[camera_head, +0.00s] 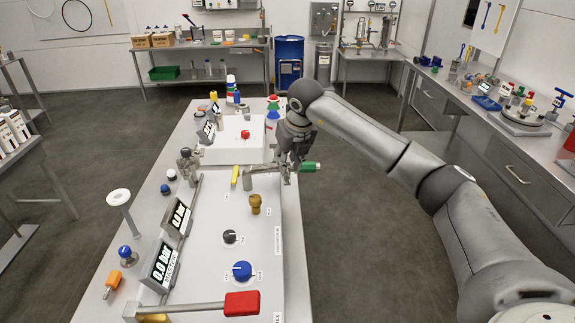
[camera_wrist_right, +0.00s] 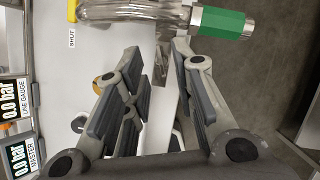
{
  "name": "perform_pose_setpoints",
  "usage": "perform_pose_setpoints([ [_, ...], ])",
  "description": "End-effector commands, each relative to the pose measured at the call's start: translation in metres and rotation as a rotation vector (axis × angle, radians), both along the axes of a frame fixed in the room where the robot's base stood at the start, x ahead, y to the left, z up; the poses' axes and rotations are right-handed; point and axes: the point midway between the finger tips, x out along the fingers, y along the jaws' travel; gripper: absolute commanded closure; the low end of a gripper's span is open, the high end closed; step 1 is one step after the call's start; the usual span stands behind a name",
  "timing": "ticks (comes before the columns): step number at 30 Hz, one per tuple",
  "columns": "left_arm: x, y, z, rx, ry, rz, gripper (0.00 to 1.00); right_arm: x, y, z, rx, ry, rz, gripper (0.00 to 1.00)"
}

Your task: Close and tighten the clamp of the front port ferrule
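The front port pipe (camera_head: 262,170) crosses the right edge of the panel and ends in a green cylinder (camera_head: 311,167). In the right wrist view, the clear-looking pipe (camera_wrist_right: 130,10) meets a metal collar (camera_wrist_right: 195,17), beside the green cylinder (camera_wrist_right: 222,23). A narrow metal part (camera_wrist_right: 163,62) hangs below the pipe; I cannot tell whether it belongs to the clamp. My right gripper (camera_head: 290,172) is at the pipe. Its fingers (camera_wrist_right: 158,50) are spread, below the pipe and collar in the wrist view. The clamp's closure is not clear. My left gripper is not in view.
The panel has a yellow handle (camera_head: 234,177), brass knob (camera_head: 255,204), black knob (camera_head: 230,237), blue knob (camera_head: 242,271) and red lever grip (camera_head: 242,303). The master gauge (camera_head: 163,264) and line gauge (camera_head: 178,217) read 0.0 bar. Clear floor lies right of the table.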

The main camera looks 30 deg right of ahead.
Motion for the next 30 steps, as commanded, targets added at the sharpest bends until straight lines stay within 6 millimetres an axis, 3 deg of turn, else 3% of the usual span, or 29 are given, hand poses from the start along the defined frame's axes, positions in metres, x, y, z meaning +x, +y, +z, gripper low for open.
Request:
perform_pose_setpoints([
  [6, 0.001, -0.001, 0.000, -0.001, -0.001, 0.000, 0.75, -0.018, 0.001, 0.046, 0.000, -0.003, 0.000, 0.75],
  [12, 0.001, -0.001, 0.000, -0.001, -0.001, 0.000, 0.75, -0.030, 0.003, 0.075, -0.001, 0.000, -0.001, 0.75],
  [18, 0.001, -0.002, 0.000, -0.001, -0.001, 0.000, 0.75, -0.035, 0.003, 0.085, -0.001, 0.003, -0.002, 0.75],
  [30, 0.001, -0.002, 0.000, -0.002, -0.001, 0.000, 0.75, -0.035, 0.003, 0.085, 0.000, 0.003, -0.001, 0.75],
])
